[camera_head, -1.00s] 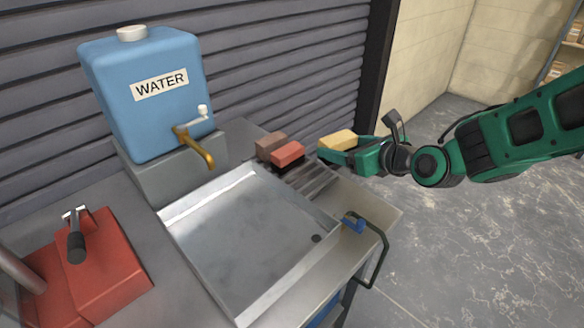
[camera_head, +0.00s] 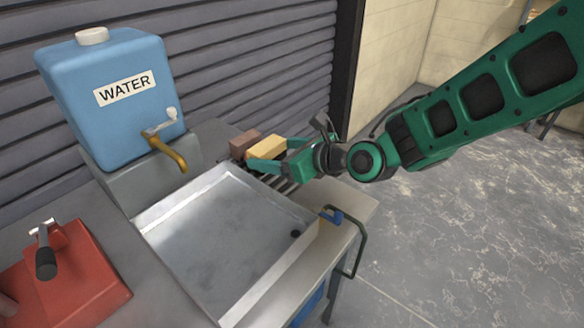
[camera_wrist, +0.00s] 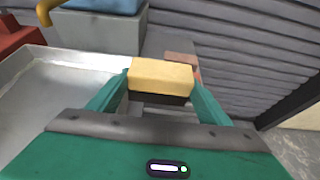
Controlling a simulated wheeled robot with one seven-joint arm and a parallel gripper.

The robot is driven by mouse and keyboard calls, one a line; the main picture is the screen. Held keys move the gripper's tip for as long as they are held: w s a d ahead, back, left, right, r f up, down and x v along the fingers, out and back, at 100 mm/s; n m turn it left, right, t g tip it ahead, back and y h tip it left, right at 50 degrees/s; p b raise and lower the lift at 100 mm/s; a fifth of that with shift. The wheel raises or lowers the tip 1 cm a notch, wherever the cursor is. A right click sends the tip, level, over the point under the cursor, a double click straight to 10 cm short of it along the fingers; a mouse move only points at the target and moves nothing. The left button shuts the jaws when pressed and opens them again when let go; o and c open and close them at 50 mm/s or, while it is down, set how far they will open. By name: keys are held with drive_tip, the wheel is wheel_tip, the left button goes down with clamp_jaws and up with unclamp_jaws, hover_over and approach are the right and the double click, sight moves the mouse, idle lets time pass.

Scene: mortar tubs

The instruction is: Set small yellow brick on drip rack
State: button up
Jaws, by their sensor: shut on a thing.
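The small yellow brick (camera_head: 268,147) is between the fingers of my gripper (camera_head: 272,151), which is shut on it. It also shows in the wrist view (camera_wrist: 160,75), between both green fingertips (camera_wrist: 160,84). The drip rack (camera_head: 285,183) is a set of dark slats behind the tray, partly hidden by my gripper. The brick is over or at the rack's far part; I cannot tell whether it touches the slats. In the head view the yellow brick covers most of the red brick, which shows partly behind it in the wrist view.
A brown brick (camera_head: 244,143) stands left of the yellow brick. A shallow metal tray (camera_head: 215,235) lies in front. A blue water tank (camera_head: 110,95) with a brass tap (camera_head: 168,154) stands at the left, and a red device (camera_head: 70,270) at the front left. A grey shuttered wall is behind.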

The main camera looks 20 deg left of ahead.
drive_tip(key=w+d+f, duration=0.1)
drive_tip(key=w, duration=0.1)
drive_tip(key=w+d+f, duration=0.2)
drive_tip(key=shift+d, duration=0.1)
drive_tip(key=shift+f, duration=2)
drive_tip(key=o, duration=1.4)
drive_tip(key=shift+f, duration=0.1)
drive_tip(key=shift+c, duration=0.2)
drive_tip(key=shift+s+d+r, duration=0.15)
drive_tip(key=shift+d+r, duration=0.1)
drive_tip(key=shift+d, duration=0.05)
drive_tip(key=v, duration=1.1)
drive_tip(key=shift+s, duration=0.15)
drive_tip(key=shift+d, duration=0.1)
